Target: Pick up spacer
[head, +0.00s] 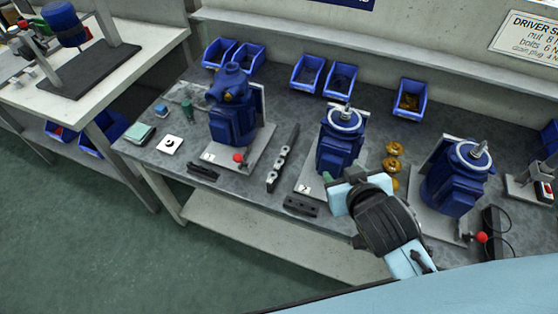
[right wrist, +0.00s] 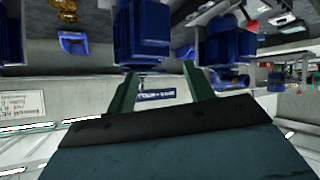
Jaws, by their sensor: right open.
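No part is clearly marked as the spacer. A dark strip (head: 283,158) on the bench between the left and middle pumps carries several small light pieces, but I cannot tell whether one is the spacer. My right gripper (head: 342,178) is over the front of the bench, by the lower part of the middle blue pump (head: 341,137) and right of the strip. In the right wrist view its two green fingers (right wrist: 160,82) are spread apart with nothing between them. My left gripper is out of view.
Blue pumps stand left (head: 232,112) and right (head: 455,178) on the bench. Gold parts (head: 393,165) lie between the middle and right pumps. Blue bins (head: 307,75) line the back. A dark block (head: 301,205) lies at the front edge. Bare bench shows left of the strip.

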